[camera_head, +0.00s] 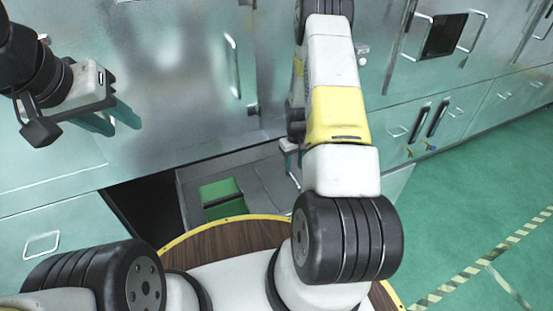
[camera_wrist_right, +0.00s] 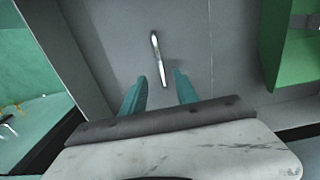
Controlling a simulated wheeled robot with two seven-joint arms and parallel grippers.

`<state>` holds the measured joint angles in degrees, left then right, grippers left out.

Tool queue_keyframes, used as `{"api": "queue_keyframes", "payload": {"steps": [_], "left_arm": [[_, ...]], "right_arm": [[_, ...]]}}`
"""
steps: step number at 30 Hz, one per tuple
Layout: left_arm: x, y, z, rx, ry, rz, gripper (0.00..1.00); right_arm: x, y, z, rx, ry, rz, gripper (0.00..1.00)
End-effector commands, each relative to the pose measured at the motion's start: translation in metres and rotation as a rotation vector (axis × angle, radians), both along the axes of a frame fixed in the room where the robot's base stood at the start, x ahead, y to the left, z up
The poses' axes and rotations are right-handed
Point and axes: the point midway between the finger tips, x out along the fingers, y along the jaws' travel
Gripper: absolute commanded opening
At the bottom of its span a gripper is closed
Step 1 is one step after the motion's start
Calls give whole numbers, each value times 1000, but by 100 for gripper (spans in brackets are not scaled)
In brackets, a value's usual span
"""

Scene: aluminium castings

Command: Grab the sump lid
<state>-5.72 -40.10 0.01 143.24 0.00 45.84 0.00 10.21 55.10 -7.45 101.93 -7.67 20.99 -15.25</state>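The sump lid appears to be the grey flat panel (camera_wrist_right: 115,50) with a slim metal handle (camera_wrist_right: 158,58), seen in the right wrist view. In the head view, a grey panel (camera_head: 262,178) lies in the low opening, partly hidden by my right arm. My right gripper (camera_wrist_right: 160,80) is open, its two teal fingers either side of the handle's near end; I cannot tell how far above it they are. In the head view this gripper is mostly hidden behind my arm. My left gripper (camera_head: 112,115) is open and empty, in front of the metal cabinet at upper left.
A green box (camera_head: 222,195) sits inside the opening, left of the grey panel; it also shows in the right wrist view (camera_wrist_right: 292,50). Metal cabinets with handles (camera_head: 232,65) stand behind. Green floor with a striped line (camera_head: 470,265) is clear at right.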

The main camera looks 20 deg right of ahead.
Motion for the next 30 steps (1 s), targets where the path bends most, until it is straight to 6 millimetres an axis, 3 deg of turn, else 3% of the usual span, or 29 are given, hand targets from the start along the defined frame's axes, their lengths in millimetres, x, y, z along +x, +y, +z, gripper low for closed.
{"api": "queue_keyframes", "payload": {"steps": [16,26,30], "left_arm": [[0,0,0,0,0,0,36],[0,0,0,0,0,0,36],[0,0,0,0,0,0,36]], "right_arm": [[-8,1,-69,0,3,0,36],[-7,1,-78,0,2,0,36],[-7,1,-78,0,2,0,13]]}}
